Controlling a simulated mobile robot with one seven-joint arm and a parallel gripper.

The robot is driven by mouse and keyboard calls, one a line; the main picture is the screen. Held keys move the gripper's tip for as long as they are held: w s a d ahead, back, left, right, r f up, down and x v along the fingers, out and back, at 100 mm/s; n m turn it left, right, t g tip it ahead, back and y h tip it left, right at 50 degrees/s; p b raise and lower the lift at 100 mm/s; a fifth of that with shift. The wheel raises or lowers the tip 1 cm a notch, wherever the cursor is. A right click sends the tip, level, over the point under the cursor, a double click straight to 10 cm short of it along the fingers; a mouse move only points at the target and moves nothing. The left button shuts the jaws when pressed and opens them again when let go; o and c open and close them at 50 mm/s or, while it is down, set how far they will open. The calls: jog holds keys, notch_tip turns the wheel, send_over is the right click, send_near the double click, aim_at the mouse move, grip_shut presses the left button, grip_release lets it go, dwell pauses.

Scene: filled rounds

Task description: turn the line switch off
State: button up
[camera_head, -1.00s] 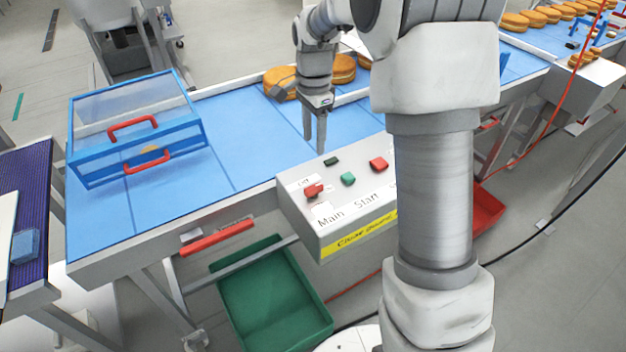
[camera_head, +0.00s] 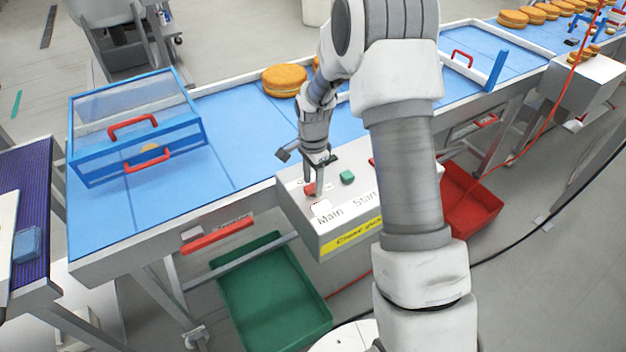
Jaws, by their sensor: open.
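The control box (camera_head: 322,232) is a light grey panel on the front edge of the blue conveyor, with the labels "Main" and "Start" and a yellow strip. A red main switch (camera_head: 309,188) sits at its left, above the "Main" label. My gripper (camera_head: 314,188) is open and points down at this switch. Its fingers are around or right beside the switch and partly hide it; I cannot tell whether they touch it. A green button (camera_head: 347,177) is to the right. The red button farther right is mostly hidden by my arm.
A blue-framed clear guard (camera_head: 137,125) with red handles stands on the conveyor (camera_head: 215,150) at left. Round filled cakes (camera_head: 284,80) lie behind my gripper. A green crate (camera_head: 272,300) and a red crate (camera_head: 470,200) are below. A red cable (camera_head: 540,125) hangs at right.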

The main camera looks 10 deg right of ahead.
jog(key=shift+c, duration=0.3)
grip_shut()
jog(key=n+b, duration=0.2)
jog(key=n, duration=0.2)
jog(key=shift+n, duration=0.3)
jog(key=n+b, duration=0.1)
jog(key=n, duration=0.3)
jog(key=shift+n+b, duration=0.3)
jog(key=shift+b, duration=0.1)
jog(key=n, duration=0.4)
jog(key=shift+n+b, duration=0.3)
jog(key=shift+b, duration=0.1)
jog(key=shift+n, duration=2.1)
